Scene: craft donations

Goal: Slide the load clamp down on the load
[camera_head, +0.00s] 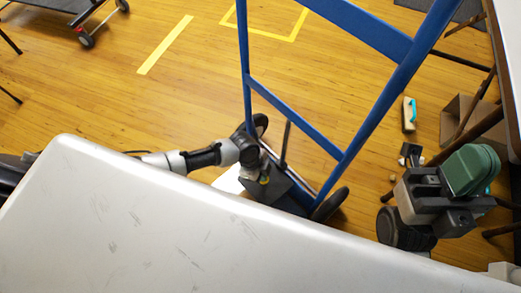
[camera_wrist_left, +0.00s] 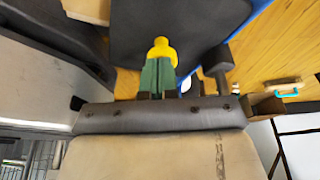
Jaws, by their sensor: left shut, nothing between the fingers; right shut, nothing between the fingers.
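A blue hand truck (camera_head: 292,118) stands on the wood floor in the head view. Low on its frame is a dark grey block (camera_head: 285,190) with a yellow knob (camera_head: 264,181); I cannot tell whether this is the load clamp. My left gripper (camera_wrist_left: 160,68) is shut and empty, its green fingers pointing at the yellow knob (camera_wrist_left: 162,48). I cannot tell whether they touch. A dark bar (camera_wrist_left: 216,68) stands just right of the fingers. My right gripper (camera_head: 472,168) is shut and empty, well right of the truck. No load is clearly seen on the truck.
A large scuffed grey surface (camera_head: 150,235) fills the foreground, hiding the truck's bottom and part of my left arm. A cardboard box (camera_head: 462,118) and a brush-like item (camera_head: 409,114) lie at right. A wheeled cart (camera_head: 75,12) is far left.

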